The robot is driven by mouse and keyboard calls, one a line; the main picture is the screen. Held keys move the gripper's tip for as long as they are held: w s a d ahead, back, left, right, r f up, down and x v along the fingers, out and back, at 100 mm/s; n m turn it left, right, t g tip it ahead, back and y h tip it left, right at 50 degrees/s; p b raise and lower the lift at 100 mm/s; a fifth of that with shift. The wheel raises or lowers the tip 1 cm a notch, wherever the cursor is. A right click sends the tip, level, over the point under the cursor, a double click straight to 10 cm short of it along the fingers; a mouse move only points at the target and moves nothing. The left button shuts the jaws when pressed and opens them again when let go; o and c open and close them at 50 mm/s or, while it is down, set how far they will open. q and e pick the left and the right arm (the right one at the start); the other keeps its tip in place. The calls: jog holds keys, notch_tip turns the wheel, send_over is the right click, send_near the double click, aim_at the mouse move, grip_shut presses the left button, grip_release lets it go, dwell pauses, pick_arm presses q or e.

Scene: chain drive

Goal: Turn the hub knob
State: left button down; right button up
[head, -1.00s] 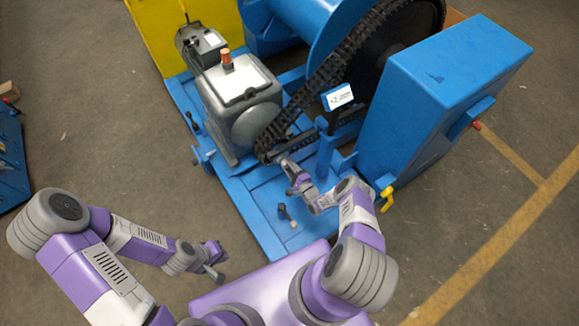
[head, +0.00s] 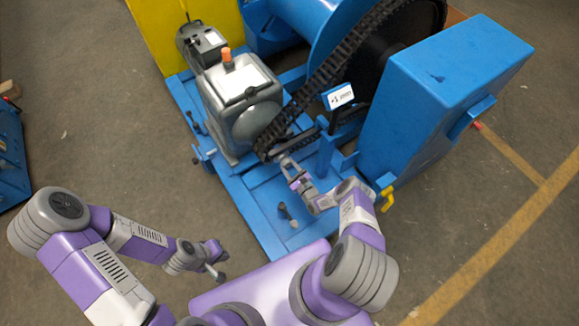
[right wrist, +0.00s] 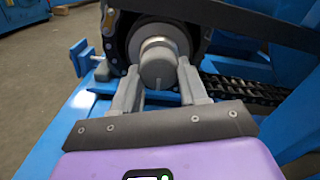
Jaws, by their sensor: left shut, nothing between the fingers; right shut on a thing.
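The hub knob (right wrist: 158,66) is a short grey cylinder at the middle of the dark sprocket in the right wrist view. My right gripper (right wrist: 159,82) has one finger on each side of it and is shut on it. In the head view my right gripper (head: 285,163) reaches the lower end of the chain, and the knob is too small to make out there. My left gripper (head: 218,272) is shut and empty, low over the floor at the left, apart from the machine.
The black chain (head: 325,75) runs up to a large dark wheel. A grey gearbox (head: 235,100) stands left of the sprocket, and a tall blue housing (head: 440,90) stands right. A small lever (head: 286,212) rises from the blue base.

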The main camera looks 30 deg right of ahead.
jog(key=shift+a+m, duration=0.1)
jog(key=shift+m, duration=2.2)
jog(key=o, duration=1.1)
jog(key=shift+c, duration=0.2)
jog(key=s+d+p, duration=0.1)
jog(key=s, duration=0.6)
jog(key=shift+s, duration=0.3)
